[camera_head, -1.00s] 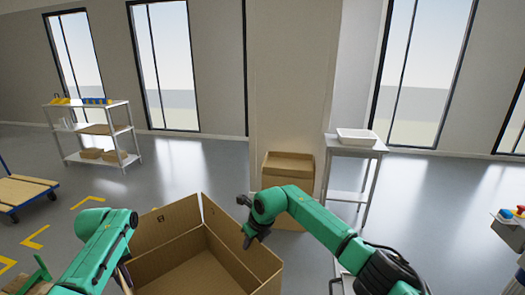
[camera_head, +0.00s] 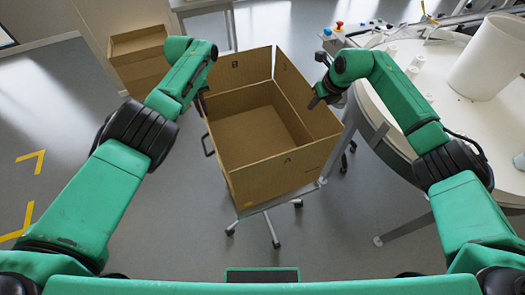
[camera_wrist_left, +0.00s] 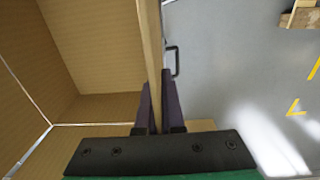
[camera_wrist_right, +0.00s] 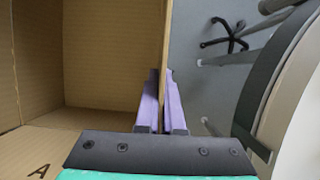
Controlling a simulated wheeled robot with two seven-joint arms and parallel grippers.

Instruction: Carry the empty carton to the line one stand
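The open, empty brown carton (camera_head: 275,170) is upright in the middle of the head view. It is on or just above a wheeled stand (camera_head: 262,206); I cannot tell if it touches. My left gripper (camera_head: 203,103) is shut on the carton's left wall, with the wall between its fingers (camera_wrist_left: 156,105). My right gripper (camera_head: 317,100) is shut on the right wall, with that wall between its fingers (camera_wrist_right: 161,105). The carton also shows in the left wrist view (camera_wrist_left: 95,45) and the right wrist view (camera_wrist_right: 110,50). The carton hides most of the stand top.
A round white table (camera_head: 450,118) with a white cylinder (camera_head: 487,55) and small white cups stands close to the right. A control panel with coloured buttons (camera_head: 340,27) is behind it. Another brown carton (camera_head: 138,55) stands at the back left. The floor at left is clear.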

